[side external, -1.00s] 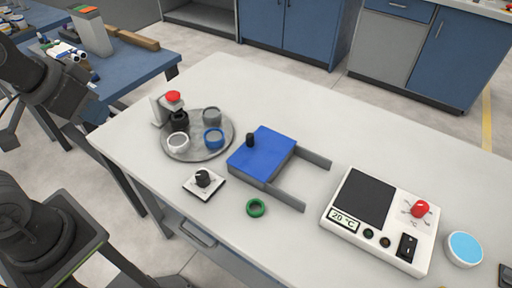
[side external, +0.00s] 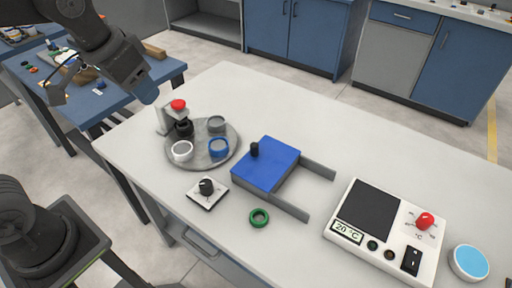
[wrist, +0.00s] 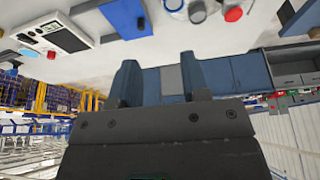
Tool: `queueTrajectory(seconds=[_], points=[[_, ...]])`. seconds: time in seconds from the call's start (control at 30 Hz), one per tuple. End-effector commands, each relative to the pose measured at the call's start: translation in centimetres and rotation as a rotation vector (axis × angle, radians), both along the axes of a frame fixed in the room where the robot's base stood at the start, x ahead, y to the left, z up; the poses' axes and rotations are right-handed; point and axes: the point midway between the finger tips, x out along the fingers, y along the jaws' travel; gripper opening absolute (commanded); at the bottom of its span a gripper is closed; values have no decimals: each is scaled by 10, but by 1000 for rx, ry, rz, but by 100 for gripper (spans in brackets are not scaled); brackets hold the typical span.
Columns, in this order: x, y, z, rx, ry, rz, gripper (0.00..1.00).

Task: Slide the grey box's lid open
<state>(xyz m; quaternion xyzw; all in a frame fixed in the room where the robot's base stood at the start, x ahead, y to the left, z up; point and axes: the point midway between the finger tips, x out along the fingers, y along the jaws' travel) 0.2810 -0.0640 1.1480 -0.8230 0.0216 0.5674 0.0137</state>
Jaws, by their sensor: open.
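The grey box (side external: 262,190) stands on the white table with its flat blue lid (side external: 268,162) on top. A black knob (side external: 255,149) stands up near the lid's left edge. Two grey rails (side external: 318,168) reach out from the box to the right, with bare table between them. My gripper (side external: 148,92) is in the air at the upper left, beyond the round tray and well apart from the box. The blue lid (wrist: 122,18) and the knob (wrist: 141,22) show at that view's top edge.
A round grey tray (side external: 202,158) with several cups and a red-topped device (side external: 179,105) lies left of the box. A dial plate (side external: 207,192) and a green ring (side external: 259,218) lie in front. A white control unit (side external: 386,230) and a blue-topped round dish (side external: 469,262) stand right.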

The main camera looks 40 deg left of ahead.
Motion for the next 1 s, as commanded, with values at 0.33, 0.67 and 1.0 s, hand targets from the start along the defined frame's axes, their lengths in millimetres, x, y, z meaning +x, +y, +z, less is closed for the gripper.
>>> queueTrajectory(seconds=[0.33, 0.67, 1.0], points=[[121, -41, -31, 17, 187, -75, 51], [200, -84, -107, 40, 330, -132, 51], [214, -94, -140, 47, 364, -144, 51]])
